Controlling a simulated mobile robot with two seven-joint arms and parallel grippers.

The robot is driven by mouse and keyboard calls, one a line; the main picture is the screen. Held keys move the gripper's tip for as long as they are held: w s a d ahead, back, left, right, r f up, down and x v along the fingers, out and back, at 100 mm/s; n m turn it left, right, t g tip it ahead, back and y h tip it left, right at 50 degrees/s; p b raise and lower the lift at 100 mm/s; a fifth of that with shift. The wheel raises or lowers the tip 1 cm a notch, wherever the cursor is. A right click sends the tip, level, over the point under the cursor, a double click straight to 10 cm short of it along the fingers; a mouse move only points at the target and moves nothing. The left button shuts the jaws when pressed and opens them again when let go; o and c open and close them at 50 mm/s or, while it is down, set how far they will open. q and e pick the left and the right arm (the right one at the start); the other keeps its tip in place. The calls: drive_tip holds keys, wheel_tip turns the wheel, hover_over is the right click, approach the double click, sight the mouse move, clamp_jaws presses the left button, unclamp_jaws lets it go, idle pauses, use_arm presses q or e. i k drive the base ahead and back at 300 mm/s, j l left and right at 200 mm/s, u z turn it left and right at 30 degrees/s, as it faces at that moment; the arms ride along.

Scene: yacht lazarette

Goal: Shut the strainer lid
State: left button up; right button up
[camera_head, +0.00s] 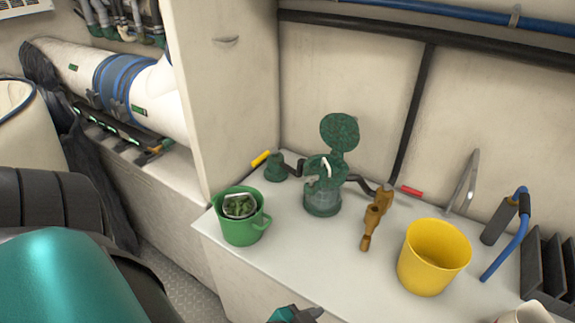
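The strainer (322,195) stands upright on the white counter, with a clear lower bowl and a green top. Its green round lid (340,131) is open, tilted up behind the body on the hinge side. A pale handle shows at the strainer's top opening. My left arm fills the lower left corner. A small teal and dark tip (294,314), apparently of my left gripper, shows at the bottom edge, well in front of the strainer and not touching it. Its fingers are mostly cut off. My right gripper is not in view.
A green bucket (241,228) holding a strainer basket (240,206) stands left of the strainer. Brass valve parts (374,216) and a yellow bucket (432,258) stand to the right. Dark pipes with yellow and red handles flank the strainer. The counter in front of it is clear.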

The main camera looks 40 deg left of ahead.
sight(340, 132)
drive_tip(key=j+u, duration=0.1)
drive_tip(key=u, duration=0.4)
drive_tip(key=i+u, duration=0.1)
drive_tip(key=u, duration=0.35)
drive_tip(key=j+u, duration=0.1)
drive_tip(key=u, duration=0.4)
drive_tip(key=i, duration=0.05)
